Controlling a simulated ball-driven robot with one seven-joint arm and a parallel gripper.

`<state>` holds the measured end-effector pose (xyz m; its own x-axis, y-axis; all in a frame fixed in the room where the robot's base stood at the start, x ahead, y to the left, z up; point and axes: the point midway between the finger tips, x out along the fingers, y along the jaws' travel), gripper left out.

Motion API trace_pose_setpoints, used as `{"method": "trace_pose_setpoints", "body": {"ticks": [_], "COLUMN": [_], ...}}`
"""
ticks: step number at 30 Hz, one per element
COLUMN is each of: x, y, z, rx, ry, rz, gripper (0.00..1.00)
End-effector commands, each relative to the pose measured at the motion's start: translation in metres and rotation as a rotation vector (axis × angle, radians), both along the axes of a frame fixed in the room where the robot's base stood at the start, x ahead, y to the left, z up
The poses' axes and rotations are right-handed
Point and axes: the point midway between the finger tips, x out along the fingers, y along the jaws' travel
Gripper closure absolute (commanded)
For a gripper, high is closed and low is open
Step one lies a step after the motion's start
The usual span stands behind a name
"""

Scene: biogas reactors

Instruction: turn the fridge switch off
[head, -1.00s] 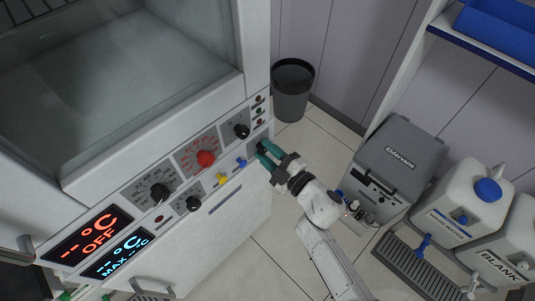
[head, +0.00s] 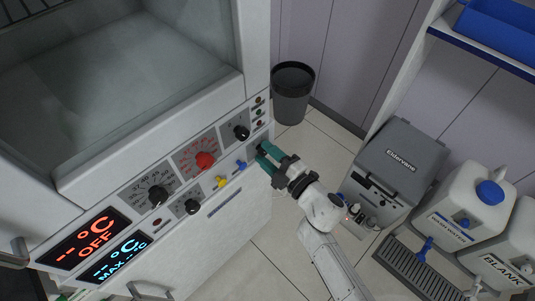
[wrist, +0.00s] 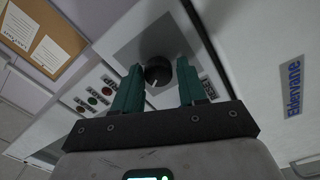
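The fridge switch is a round black knob with a white mark (wrist: 158,70), set in a grey square at the right end of the white front panel (head: 215,178). My gripper (head: 262,155) is at that end of the panel, its green fingers pointing at it. In the wrist view, the fingers (wrist: 160,85) are apart, one on each side of the knob, with a visible gap at the left. I cannot tell if the right finger touches it.
A red dial (head: 204,161), black knobs (head: 241,132), a yellow valve (head: 221,182) and a blue valve (head: 240,165) are close by on the panel. A dark bin (head: 292,93) stands behind. A grey Eldervane box (head: 400,160) and white canisters (head: 470,200) stand at right.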

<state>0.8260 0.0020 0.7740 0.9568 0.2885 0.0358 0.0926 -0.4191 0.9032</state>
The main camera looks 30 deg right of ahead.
Motion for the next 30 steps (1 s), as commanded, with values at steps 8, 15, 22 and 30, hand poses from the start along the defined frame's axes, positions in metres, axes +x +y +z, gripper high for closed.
{"method": "trace_pose_setpoints", "body": {"ticks": [8, 15, 22, 30], "x": [0.000, -0.006, -0.043, -0.087], "y": [0.000, -0.002, -0.012, -0.026], "z": [0.001, 0.000, -0.002, -0.004], "rx": [0.001, 0.002, 0.001, 0.001], "ry": [-0.001, 0.000, 0.002, 0.001], "rz": [0.001, 0.000, 0.000, 0.000], "gripper": [0.41, 0.41, 0.41, 0.41]}}
